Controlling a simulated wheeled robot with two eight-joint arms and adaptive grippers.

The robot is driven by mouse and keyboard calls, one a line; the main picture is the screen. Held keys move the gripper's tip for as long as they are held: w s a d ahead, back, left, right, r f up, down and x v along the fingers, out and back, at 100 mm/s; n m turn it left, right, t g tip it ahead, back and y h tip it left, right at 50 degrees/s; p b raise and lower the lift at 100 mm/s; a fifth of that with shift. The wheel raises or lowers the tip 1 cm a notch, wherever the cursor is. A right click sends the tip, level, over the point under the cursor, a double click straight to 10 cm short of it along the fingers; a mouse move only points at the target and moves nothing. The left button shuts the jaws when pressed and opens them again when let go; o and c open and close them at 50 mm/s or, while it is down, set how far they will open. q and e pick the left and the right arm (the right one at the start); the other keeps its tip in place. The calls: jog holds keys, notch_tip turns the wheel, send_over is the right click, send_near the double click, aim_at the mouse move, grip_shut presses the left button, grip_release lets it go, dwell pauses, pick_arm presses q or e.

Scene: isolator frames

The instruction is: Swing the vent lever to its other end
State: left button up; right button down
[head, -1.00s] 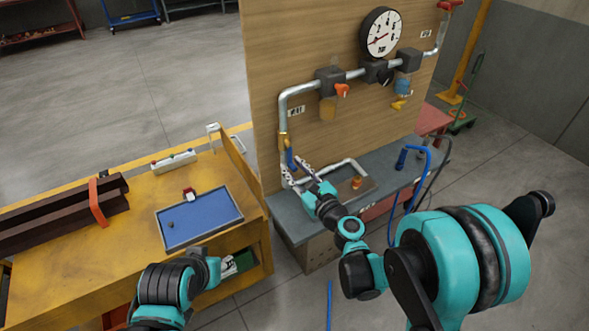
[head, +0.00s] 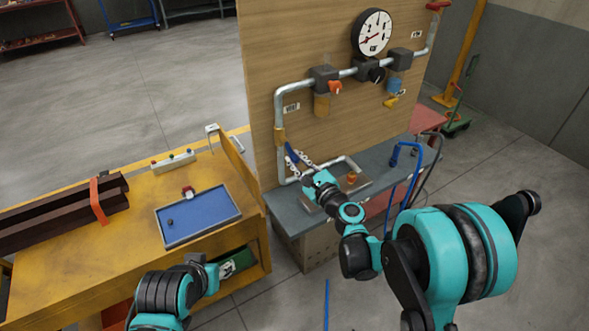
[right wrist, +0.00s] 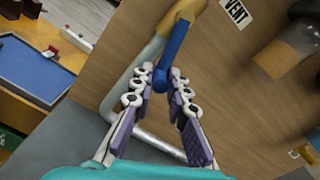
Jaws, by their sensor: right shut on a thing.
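The vent lever is a blue handle (head: 291,154) on a yellow valve body (head: 280,136), low on the left pipe of the wooden panel. It slants down and to the right from the valve. In the right wrist view the blue lever (right wrist: 174,42) runs down from the valve, and its lower end is between my fingertips. My right gripper (head: 302,161) is shut on that end, also seen in the right wrist view (right wrist: 161,82). The fingers hide part of the lever's tip.
A VENT label (right wrist: 236,13) is on the panel beside the valve. An orange-handled valve (head: 335,87) and a round gauge (head: 372,32) are higher up. A grey bench (head: 285,215) lies below; a yellow table (head: 120,235) with a blue tray (head: 205,241) stands left.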

jog(key=shift+d+n, duration=0.15)
jog(key=shift+n, duration=0.45)
jog(key=w+d+r+n+p, duration=0.2)
jog(key=r+n, duration=0.4)
jog(key=n, duration=0.7)
jog(key=shift+d+n, duration=0.3)
jog(key=shift+d, duration=0.4)
jog(key=c, duration=1.5)
grip_release()
jog(key=shift+r, duration=0.1)
